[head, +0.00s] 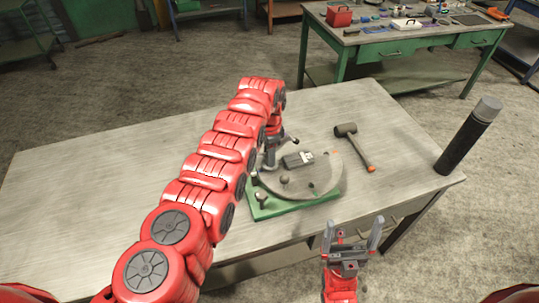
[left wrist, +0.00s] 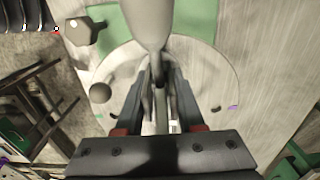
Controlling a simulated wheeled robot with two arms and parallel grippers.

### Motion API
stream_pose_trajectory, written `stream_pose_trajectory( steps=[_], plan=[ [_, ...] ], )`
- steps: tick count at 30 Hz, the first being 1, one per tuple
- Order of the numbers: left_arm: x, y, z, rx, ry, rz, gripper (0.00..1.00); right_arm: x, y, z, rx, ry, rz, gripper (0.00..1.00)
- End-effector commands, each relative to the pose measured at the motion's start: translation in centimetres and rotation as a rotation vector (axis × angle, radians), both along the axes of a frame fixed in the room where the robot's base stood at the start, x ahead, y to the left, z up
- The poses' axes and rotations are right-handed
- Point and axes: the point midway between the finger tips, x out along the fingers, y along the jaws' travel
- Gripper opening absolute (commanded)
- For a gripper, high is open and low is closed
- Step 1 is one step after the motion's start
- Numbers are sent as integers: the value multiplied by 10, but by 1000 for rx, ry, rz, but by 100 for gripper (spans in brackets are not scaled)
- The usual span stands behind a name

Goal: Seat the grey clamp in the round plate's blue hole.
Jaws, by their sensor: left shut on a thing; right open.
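The light round plate (head: 325,182) sits on a green base (head: 290,207) on the workbench; it also shows in the left wrist view (left wrist: 222,75). My left gripper (head: 270,158) points down over the plate's left part, partly hidden by its own arm. It is shut on the grey clamp (left wrist: 150,22), whose rounded grey body fills the top middle of the left wrist view. A small violet-blue mark (left wrist: 232,107) lies near the plate's rim; I cannot tell whether the clamp's lower end touches the plate. My right gripper (head: 350,240) is open and empty at the bench's front edge.
A dark grey block (head: 298,159) and a round knob (head: 285,180) are on the plate. A mallet (head: 355,145) lies to its right. A dark cylinder (head: 468,138) stands at the bench's right corner. The bench's left part is clear.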

Motion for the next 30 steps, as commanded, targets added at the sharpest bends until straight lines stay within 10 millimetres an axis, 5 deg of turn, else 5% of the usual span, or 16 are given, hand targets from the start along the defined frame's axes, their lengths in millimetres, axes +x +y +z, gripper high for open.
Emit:
stream_pose_trajectory(
  steps=[27, 28, 30],
  plan=[
    [1, 0, -20, 0, -2, 0, 0, 0, 0, -21, 0, 0, 0, 100],
    [1, 0, -20, 0, -2, 0, 43, 0, 0, -21, 0, 0, 0, 100],
    [1, 0, -20, 0, -2, 0, 50, 0, 0, -21, 0, 0, 0, 100]
  ],
)
